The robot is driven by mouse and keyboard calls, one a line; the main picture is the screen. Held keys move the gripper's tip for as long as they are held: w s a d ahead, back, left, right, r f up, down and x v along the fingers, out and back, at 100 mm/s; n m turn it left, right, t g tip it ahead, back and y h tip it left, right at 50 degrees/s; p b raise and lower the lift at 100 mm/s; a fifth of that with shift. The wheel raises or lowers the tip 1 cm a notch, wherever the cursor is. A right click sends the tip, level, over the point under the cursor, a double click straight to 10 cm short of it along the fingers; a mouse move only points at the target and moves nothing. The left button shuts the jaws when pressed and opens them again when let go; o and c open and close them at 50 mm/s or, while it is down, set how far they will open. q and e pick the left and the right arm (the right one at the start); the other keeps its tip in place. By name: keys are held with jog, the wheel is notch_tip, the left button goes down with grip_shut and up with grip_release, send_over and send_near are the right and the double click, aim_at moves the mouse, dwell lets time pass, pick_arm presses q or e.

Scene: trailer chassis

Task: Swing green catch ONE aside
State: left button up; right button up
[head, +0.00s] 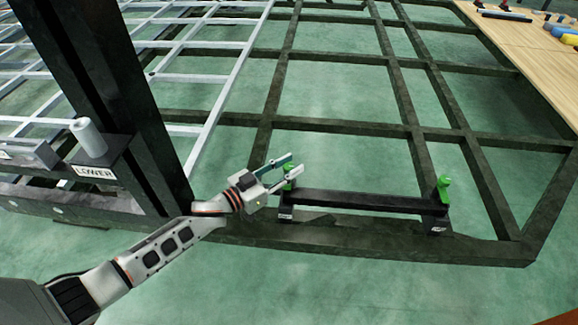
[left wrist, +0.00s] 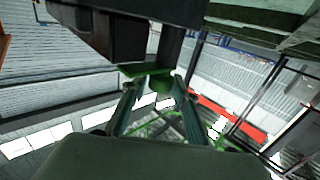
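A green catch (head: 289,173) stands on the left end of a black crossbar (head: 360,202). A second green catch (head: 443,189) stands on its right end. Small labels sit below both, too small to read. My left gripper (head: 294,165) is at the left catch with its fingers apart, one on either side of it. The left wrist view shows the green catch (left wrist: 160,84) between the fingertips of the left gripper (left wrist: 154,84). I cannot tell whether the fingers touch it. The catch is partly hidden by the fingers. My right gripper is not in view.
A dark chassis frame (head: 400,130) spreads over the green floor. A thick black post (head: 110,90) with a LOWER label (head: 95,171) and a grey cylinder (head: 88,137) stands left of my gripper. A wooden bench (head: 530,50) with tools is at the upper right.

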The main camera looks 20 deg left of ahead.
aim_at(289, 166)
pick_arm(q)
grip_shut()
jog(key=shift+m+g+h, duration=0.7)
jog(key=shift+m+h, duration=0.1)
jog(key=shift+h, duration=0.2)
jog(key=o, duration=0.6)
grip_release()
notch_tip(289, 166, up, 10)
